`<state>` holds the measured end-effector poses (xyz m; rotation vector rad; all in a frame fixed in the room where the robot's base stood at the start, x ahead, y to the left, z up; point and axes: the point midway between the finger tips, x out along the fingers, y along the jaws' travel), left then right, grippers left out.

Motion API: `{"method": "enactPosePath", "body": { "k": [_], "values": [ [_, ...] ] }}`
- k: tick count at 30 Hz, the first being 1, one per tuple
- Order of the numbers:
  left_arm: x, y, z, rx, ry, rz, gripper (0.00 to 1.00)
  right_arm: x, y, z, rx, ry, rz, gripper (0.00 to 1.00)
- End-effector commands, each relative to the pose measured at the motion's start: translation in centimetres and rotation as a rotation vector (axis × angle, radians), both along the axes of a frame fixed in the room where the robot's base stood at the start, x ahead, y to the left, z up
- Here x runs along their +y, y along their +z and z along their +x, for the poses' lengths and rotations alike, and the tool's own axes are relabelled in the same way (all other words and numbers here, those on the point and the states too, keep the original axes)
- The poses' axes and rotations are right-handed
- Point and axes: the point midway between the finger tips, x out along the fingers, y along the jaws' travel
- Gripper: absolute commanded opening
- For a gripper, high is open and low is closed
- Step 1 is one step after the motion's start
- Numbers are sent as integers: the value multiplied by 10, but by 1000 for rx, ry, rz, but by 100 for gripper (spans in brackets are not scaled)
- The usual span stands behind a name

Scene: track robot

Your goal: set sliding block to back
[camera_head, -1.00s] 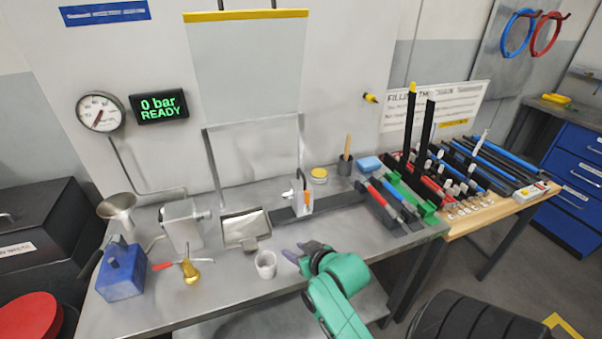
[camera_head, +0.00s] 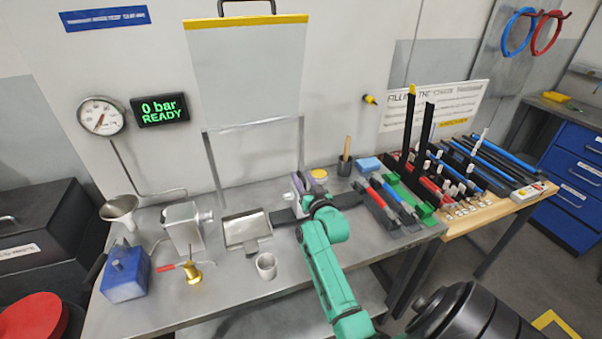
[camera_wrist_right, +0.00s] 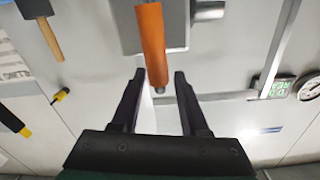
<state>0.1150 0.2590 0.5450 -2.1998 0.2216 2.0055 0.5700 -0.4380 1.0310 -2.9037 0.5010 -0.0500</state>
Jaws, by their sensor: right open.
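The sliding block (camera_wrist_right: 130,25) shows as a grey body at the top of the right wrist view, with an orange handle (camera_wrist_right: 152,40) reaching toward me. In the head view my right gripper and green arm hide most of the block. My right gripper (camera_wrist_right: 159,76) is open. In the wrist view the handle's end lies between its two fingertips, and I cannot tell whether they touch it. In the head view the right gripper (camera_head: 298,184) is at the block. My left gripper is not in view.
A metal tray (camera_head: 245,230) and a small cup (camera_head: 266,265) stand left of my arm. A clear shield (camera_head: 248,75) hangs above the metal frame behind the rail.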

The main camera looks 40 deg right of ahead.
Motion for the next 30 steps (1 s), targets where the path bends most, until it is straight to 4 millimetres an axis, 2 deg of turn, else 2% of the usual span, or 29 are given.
{"method": "enactPosePath", "body": {
  "k": [4, 11, 12, 14, 15, 16, 30],
  "values": [
    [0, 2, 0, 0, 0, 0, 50, -5, 0, 15, 1, 0, -2, 45],
    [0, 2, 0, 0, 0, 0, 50, -5, -1, 16, 2, 0, -2, 45],
    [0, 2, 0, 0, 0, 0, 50, -5, -1, 16, 2, 0, -2, 41],
    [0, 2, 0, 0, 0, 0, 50, -5, -1, 16, 1, 0, -1, 18],
    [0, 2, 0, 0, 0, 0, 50, -5, -1, 16, 1, 0, -1, 3],
    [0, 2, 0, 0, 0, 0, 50, -5, -1, 16, 1, 0, -1, 0],
    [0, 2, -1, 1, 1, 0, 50, -5, -1, 16, 2, 1, 1, 0]
  ]
}}
